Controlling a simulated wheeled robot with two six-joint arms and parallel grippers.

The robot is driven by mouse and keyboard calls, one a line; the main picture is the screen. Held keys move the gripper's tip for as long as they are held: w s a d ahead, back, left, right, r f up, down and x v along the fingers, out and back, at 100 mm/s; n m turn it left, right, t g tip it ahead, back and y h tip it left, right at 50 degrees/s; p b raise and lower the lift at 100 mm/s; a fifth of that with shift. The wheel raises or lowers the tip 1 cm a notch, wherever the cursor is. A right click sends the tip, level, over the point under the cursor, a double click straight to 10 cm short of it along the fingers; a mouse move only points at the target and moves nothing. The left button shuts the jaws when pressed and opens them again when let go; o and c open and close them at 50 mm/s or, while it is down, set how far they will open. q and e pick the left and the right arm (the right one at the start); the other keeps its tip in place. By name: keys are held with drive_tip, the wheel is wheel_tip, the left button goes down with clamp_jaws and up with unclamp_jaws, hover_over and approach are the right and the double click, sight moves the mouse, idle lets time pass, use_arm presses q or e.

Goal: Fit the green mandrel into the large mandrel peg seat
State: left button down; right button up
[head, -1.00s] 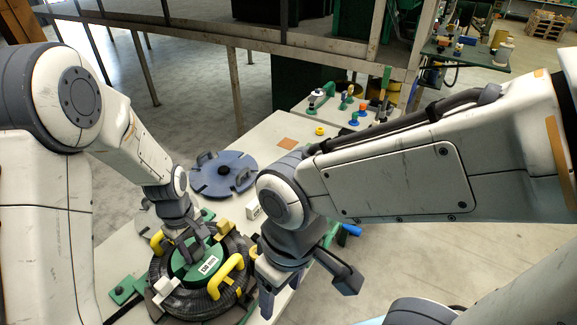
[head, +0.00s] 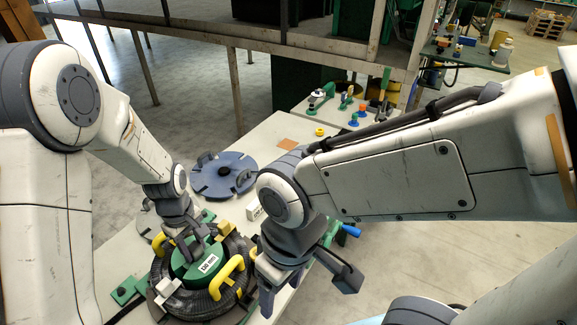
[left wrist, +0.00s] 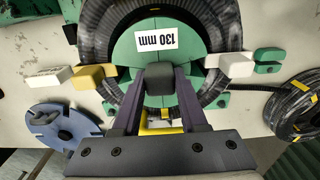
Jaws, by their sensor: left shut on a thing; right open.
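The green mandrel (head: 190,273), labelled 130 mm in the left wrist view (left wrist: 125,50), is in the middle of a black ribbed hose coil (head: 238,247). My left gripper (head: 186,240) is above it, shut on its dark grey grip block; the block (left wrist: 159,76) shows between the fingers in the left wrist view. The large mandrel peg seat cannot be made out; the mandrel and coil cover what lies beneath. I cannot tell how deep the mandrel sits. My right gripper (head: 305,280) is open and empty, to the right of the coil.
Yellow handles (head: 228,275) stand around the coil. A blue slotted disc (head: 222,178) lies behind it on the pale table (head: 264,157). A small white block (head: 254,210) is between disc and right arm. Several coloured knobs (head: 353,119) stand at the far end.

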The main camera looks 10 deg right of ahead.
use_arm(q)
drive_tip(key=shift+r+p, duration=2.65)
drive_tip(key=shift+r, duration=0.85)
wheel_tip(320, 180, up, 6)
drive_tip(key=p, duration=0.5)
drive_tip(key=shift+r, duration=0.2)
drive_tip(key=shift+f, duration=0.2)
wheel_tip(320, 180, down, 8)
drive_tip(key=b, duration=0.7)
drive_tip(key=shift+f, duration=0.25)
drive_tip(key=shift+r, duration=0.1)
